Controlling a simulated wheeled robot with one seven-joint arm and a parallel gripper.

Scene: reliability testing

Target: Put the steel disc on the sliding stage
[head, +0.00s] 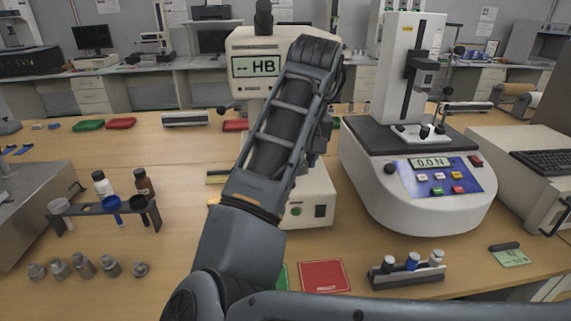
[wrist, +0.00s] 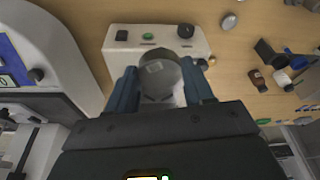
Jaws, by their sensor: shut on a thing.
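The steel disc (wrist: 160,76) is a round grey piece with a small pale mark on its face. In the wrist view my gripper (wrist: 161,70) is shut on it, with a blue finger at each side. It is held in front of the white base (wrist: 155,46) of the hardness tester. In the head view the tester (head: 262,62) shows "-- HB", and my arm covers its middle, the disc and the gripper. I cannot make out the sliding stage clearly; a pale surface shows partly below the disc in the wrist view.
A white force tester (head: 428,185) reading 0.0 N stands close on the right. A rack of bottles and cups (head: 105,208) and several small metal pieces (head: 83,265) are on the left. A vial rack (head: 406,272) and red mat (head: 324,276) lie in front.

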